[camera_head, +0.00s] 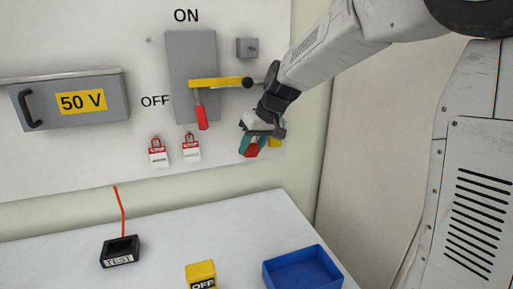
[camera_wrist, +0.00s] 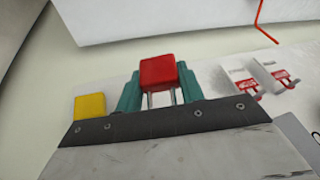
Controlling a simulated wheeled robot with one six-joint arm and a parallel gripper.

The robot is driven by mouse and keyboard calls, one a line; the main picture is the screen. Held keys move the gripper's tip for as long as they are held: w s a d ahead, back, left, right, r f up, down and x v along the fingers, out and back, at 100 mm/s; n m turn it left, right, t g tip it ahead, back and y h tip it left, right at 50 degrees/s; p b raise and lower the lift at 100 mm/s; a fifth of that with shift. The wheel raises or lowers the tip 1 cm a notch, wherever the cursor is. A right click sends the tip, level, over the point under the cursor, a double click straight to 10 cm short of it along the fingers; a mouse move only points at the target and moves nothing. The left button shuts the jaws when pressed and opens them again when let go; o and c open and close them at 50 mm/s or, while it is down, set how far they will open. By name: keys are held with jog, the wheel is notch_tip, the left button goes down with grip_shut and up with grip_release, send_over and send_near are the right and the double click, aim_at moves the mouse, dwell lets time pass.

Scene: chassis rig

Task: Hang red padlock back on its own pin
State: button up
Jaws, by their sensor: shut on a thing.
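My gripper (camera_head: 251,145) is in front of the panel, right of and below the lever box, its fingers tilted downward. It is shut on the red padlock, whose red body (camera_head: 252,150) shows at the teal fingertips. In the wrist view the red padlock body (camera_wrist: 159,73) sits between the two teal fingers (camera_wrist: 158,92), with its silver shackle running back toward the palm. A yellow block-shaped thing, seemingly a padlock (camera_head: 275,142), is close beside the gripper on its right; it shows in the wrist view too (camera_wrist: 89,106). The pin is not visible; the gripper may hide it.
Two red-and-white tags (camera_head: 158,152) (camera_head: 191,148) hang on the panel left of my gripper. The lever with a yellow bar (camera_head: 220,82) and red handle (camera_head: 202,117) is above. A blue tray (camera_head: 303,269), yellow OFF block (camera_head: 201,274) and black tester (camera_head: 120,251) stand on the table.

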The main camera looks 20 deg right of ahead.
jog(key=shift+w+f, duration=0.2)
jog(key=shift+w, duration=1.2)
jog(key=shift+w+f, duration=0.15)
jog(key=shift+w, duration=1.2)
jog(key=o, duration=1.1)
